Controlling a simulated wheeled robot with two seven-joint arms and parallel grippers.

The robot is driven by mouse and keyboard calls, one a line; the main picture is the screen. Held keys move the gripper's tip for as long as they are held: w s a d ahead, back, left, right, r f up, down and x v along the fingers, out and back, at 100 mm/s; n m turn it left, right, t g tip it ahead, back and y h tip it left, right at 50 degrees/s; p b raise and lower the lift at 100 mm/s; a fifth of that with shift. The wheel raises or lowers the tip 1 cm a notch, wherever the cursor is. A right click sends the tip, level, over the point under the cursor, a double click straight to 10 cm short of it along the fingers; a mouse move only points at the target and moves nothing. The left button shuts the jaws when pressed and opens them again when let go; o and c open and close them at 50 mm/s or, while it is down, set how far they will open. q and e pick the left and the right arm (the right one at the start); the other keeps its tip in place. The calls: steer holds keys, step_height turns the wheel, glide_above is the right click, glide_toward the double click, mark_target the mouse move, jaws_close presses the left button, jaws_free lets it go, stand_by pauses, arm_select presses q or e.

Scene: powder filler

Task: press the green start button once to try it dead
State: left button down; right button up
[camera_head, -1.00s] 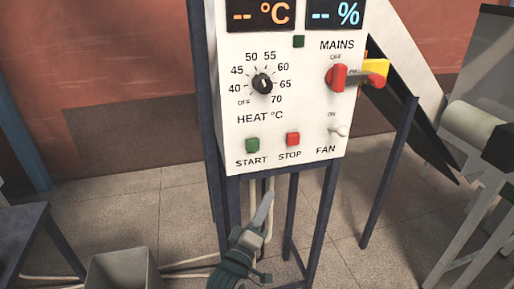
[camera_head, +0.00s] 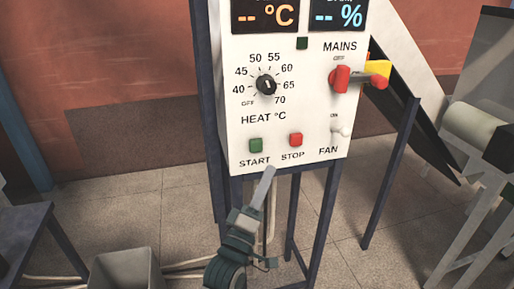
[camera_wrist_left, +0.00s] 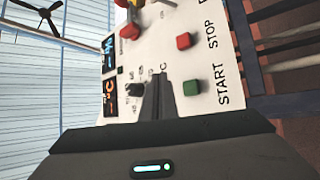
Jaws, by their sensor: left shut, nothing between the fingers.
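The green start button (camera_head: 256,145) sits at the lower left of the white control panel (camera_head: 310,110), above the word START. It also shows in the left wrist view (camera_wrist_left: 192,87). My left gripper (camera_head: 270,170) is shut and empty, its tip just below the panel's lower edge in the head view. In the left wrist view the closed fingers (camera_wrist_left: 160,98) point at the panel beside the green button, with no contact visible. The red stop button (camera_head: 295,139) is right of the green one. My right gripper is not in view.
The heat dial (camera_head: 266,85), red mains handle (camera_head: 341,79) and fan switch (camera_head: 343,131) are on the same panel. Both displays show dashes. A grey bin (camera_head: 125,270) stands at the lower left, near a dark table (camera_head: 30,220). Dark legs hold the panel.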

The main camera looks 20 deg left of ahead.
arm_select(q)
steer(key=b, duration=0.2)
glide_toward(262, 143)
step_height(262, 143, up, 2)
steer(key=w+d, duration=0.2)
steer(key=w, duration=0.1)
steer(key=shift+w+a+r, duration=0.15)
steer(key=shift+w+a, duration=0.1)
steer(key=shift+w, duration=0.1)
steer(key=shift+w+a, duration=0.1)
stand_by(1.7)
steer(key=shift+w+a, duration=0.15)
steer(key=shift+w, duration=0.1)
steer(key=shift+w+a, duration=0.3)
steer(key=shift+w, duration=0.1)
stand_by(1.2)
stand_by(0.4)
steer(key=shift+s+d+p, duration=0.55)
steer(key=shift+s+p, duration=0.1)
steer(key=shift+s, duration=0.15)
